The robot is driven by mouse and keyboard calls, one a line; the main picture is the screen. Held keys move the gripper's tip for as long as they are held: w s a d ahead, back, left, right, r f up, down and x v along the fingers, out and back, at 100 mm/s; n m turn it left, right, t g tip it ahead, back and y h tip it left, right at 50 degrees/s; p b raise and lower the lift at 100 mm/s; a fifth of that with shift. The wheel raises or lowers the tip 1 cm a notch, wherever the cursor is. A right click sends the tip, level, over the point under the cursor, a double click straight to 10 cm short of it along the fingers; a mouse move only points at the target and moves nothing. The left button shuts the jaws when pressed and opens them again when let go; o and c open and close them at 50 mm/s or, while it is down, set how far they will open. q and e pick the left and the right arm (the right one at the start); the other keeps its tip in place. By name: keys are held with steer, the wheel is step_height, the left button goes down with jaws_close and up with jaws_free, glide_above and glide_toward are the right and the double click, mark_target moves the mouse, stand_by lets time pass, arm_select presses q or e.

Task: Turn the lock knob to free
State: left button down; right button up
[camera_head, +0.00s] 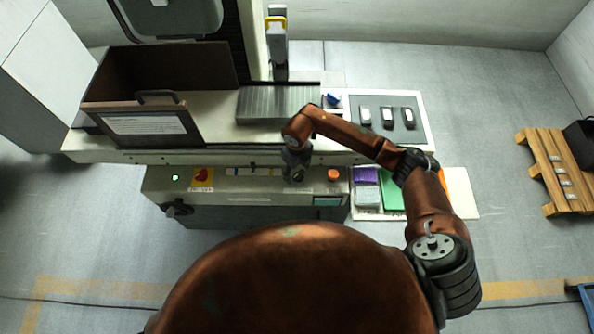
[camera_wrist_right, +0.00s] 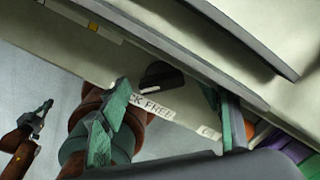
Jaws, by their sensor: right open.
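The lock knob (camera_wrist_right: 160,76) is a dark, rounded knob on the pale panel in the right wrist view. A white label strip (camera_wrist_right: 155,107), partly hidden, sits beside it and reads roughly "...CK FREE". My right gripper (camera_head: 295,173) is over the front control panel in the head view, left of the orange button, and hides the knob there. In the wrist view its two greenish fingers stand apart, with the knob showing in the gap between them. Contact with the knob cannot be told. My left gripper does not show in the head view.
The front panel carries a red knob on a yellow plate (camera_head: 203,176), an orange button (camera_head: 333,175) and a black side handle (camera_head: 177,209). A brown cover (camera_head: 100,118) stands behind. Purple and green trays (camera_head: 391,192) lie right. A wooden pallet (camera_head: 548,172) is far right.

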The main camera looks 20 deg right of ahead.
steer(key=c, duration=1.2)
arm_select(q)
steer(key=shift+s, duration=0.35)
arm_select(e)
steer(key=shift+o, duration=0.2)
